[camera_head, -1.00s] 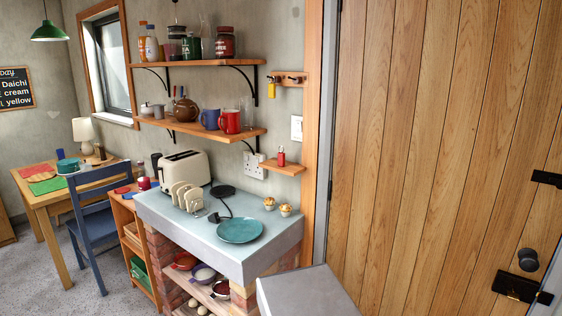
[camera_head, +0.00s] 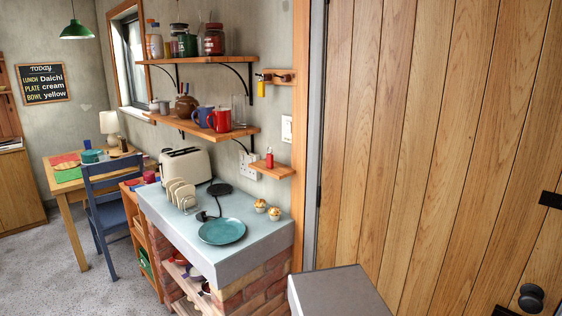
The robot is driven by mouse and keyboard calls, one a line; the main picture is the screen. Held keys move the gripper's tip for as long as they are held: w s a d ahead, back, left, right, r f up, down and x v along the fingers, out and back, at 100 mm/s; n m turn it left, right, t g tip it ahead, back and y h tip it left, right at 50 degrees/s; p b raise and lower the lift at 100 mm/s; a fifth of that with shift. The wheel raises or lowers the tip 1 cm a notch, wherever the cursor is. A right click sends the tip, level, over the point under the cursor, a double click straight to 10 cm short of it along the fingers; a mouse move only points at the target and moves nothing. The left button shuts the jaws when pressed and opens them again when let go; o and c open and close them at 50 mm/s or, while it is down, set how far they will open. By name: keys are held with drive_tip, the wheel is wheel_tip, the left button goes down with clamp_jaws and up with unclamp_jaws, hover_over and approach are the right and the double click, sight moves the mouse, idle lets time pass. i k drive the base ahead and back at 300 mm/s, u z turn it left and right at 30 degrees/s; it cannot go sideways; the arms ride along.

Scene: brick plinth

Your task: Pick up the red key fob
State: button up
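A small red object (camera_head: 269,159), which looks like the red key fob, stands on a small wooden wall shelf (camera_head: 284,171) beside the door frame, above the worktop's back right. It appears upright, with a thin dark part at its top. It is too small to make out in detail. A yellow fob (camera_head: 261,88) hangs from a wooden hook rail (camera_head: 280,75) higher on the wall. My gripper is not in view.
Below is a brick plinth (camera_head: 262,288) with a pale worktop holding a toaster (camera_head: 186,164), toast rack, teal plate (camera_head: 221,231) and two muffins. Two longer shelves hold jars and mugs. A wooden door (camera_head: 420,150) fills the right. A blue chair (camera_head: 110,205) stands left.

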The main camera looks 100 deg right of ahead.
sight(269, 164)
drive_tip(key=u, duration=0.2)
drive_tip(key=k, duration=0.65)
drive_tip(key=z, duration=1.45)
drive_tip(key=i, duration=1)
drive_tip(key=z, duration=0.15)
drive_tip(key=k, duration=0.45)
drive_tip(key=z, duration=0.05)
